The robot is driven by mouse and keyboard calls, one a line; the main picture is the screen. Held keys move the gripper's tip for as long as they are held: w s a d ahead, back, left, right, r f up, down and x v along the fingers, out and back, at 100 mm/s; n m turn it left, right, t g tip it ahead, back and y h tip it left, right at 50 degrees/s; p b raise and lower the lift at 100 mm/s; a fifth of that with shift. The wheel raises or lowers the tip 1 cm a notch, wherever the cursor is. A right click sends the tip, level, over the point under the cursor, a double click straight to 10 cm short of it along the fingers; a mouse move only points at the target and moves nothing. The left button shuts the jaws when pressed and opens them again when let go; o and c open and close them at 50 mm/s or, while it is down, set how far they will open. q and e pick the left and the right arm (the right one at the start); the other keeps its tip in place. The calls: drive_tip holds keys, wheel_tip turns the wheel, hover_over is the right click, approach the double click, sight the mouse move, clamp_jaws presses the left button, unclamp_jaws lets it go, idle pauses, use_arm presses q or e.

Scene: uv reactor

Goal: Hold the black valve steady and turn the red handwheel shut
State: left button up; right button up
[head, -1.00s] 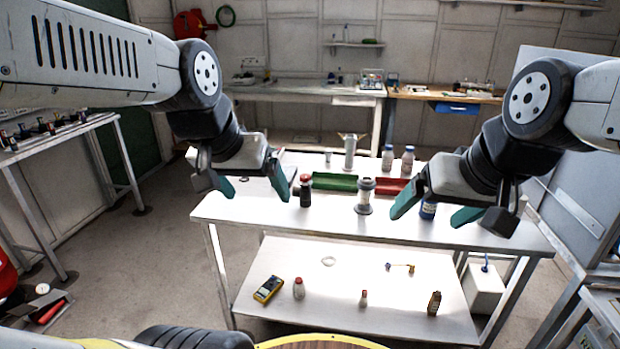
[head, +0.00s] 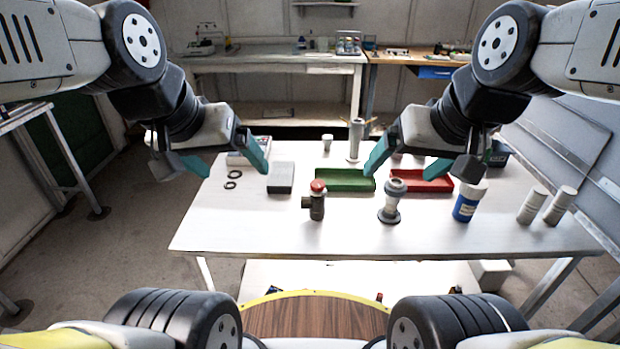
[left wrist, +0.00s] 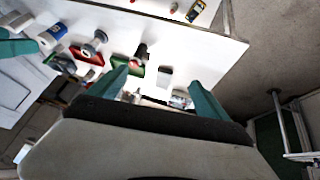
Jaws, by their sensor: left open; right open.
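The black valve (head: 316,205) stands upright near the front middle of the white table, with the red handwheel (head: 318,186) on its top. It also shows in the left wrist view, the black valve (left wrist: 141,50) lying between the fingers' directions and beyond them. My left gripper (head: 228,158) is open and empty, up and to the left of the valve. Its teal fingers also show in the left wrist view (left wrist: 160,85). My right gripper (head: 404,163) is open and empty, above and to the right of the valve. Neither gripper touches the valve.
A grey flanged fitting (head: 391,203) stands right of the valve. A blue-labelled jar (head: 468,203) and two pale cylinders (head: 533,206) stand right. The table's front left is clear.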

use_arm(q)
drive_tip(key=shift+w+f, duration=0.1)
drive_tip(key=c, duration=0.6)
drive_tip(key=w+d+f+n+g+h, duration=0.2)
drive_tip(key=w+f+n+g+h, duration=0.15)
drive_tip(key=w+f, duration=0.2)
drive_tip(key=w+d+f+n+g+h, duration=0.2)
drive_tip(key=w+f+n+g, duration=0.1)
drive_tip(key=w+f+n, duration=0.3)
drive_tip(key=n+h, duration=0.7)
drive_tip(key=n, duration=0.2)
approach(310, 208)
drive_tip(key=shift+w, duration=0.35)
drive_tip(key=shift+w+d+f, duration=0.1)
drive_tip(key=shift+d+f, duration=0.15)
drive_tip(key=shift+d, duration=0.05)
drive_tip(key=shift+x, duration=4.65)
